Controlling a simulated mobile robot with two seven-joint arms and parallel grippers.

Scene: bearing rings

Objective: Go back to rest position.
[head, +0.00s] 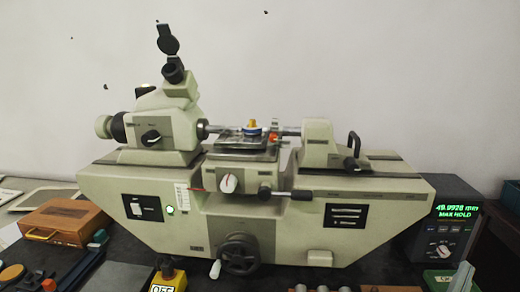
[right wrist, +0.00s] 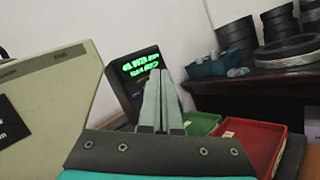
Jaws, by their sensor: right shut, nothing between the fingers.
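My right gripper (right wrist: 161,82) shows in the right wrist view. Its two grey fingers stand side by side, shut with nothing between them, in front of the digital readout (right wrist: 139,72). In the head view the gripper is hard to make out near the bottom right edge. My left gripper is not seen. The large beige measuring machine (head: 150,215) fills the middle of the head view, and its end also shows at the left of the right wrist view (right wrist: 60,95). A small part with a yellow top (head: 253,124) sits on its centre stage.
The readout (head: 446,228) stands right of the machine, lit green. A red tray (right wrist: 250,145), a green tray (right wrist: 203,123) and dark rings (right wrist: 235,38) lie beyond the right gripper.

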